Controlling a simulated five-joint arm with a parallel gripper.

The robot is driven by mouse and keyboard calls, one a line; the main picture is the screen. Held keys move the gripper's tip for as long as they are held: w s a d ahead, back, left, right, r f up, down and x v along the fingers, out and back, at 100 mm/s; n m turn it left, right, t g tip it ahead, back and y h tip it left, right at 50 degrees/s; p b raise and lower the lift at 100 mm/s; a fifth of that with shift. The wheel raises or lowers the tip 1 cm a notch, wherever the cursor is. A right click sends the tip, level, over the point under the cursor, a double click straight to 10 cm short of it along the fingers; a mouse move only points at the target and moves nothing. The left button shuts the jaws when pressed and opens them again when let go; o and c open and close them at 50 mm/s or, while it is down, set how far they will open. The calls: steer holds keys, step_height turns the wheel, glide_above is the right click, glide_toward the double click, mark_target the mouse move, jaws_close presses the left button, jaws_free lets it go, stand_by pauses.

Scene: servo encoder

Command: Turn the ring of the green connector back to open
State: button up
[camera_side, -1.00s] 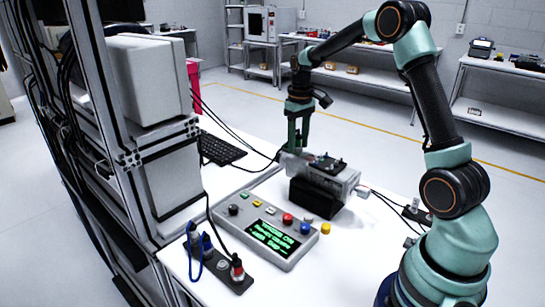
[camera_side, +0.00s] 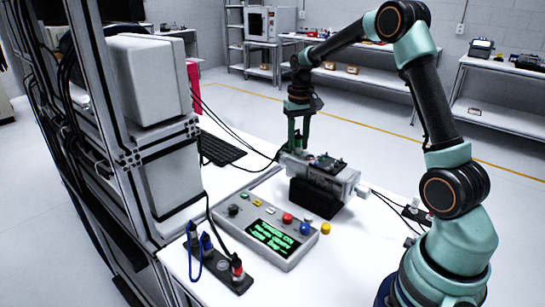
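My gripper (camera_side: 298,138) points down at the left end of the grey servo unit (camera_side: 320,172), which rests on a black block (camera_side: 315,198). The fingers are close to the cable end of the unit. They are too small to tell whether they are open or shut. I cannot make out the green connector or its ring; the fingers and the unit's end may hide them.
A control box (camera_side: 265,228) with coloured buttons and a lit green display stands in front of the unit. A black socket strip (camera_side: 218,262) with plugs lies at the front left. A keyboard (camera_side: 221,150) is at the left. Cables run along both sides. A rack frame (camera_side: 120,150) bounds the left.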

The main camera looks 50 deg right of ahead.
jaws_close()
steer(key=n, duration=0.4)
steer(key=shift+n, duration=0.4)
steer(key=n, duration=0.3)
steer(key=shift+n, duration=0.4)
steer(key=n, duration=0.3)
steer(key=shift+n, duration=0.4)
steer(key=o, duration=0.6)
jaws_free()
steer(key=shift+c, duration=0.2)
steer(key=shift+r, duration=0.1)
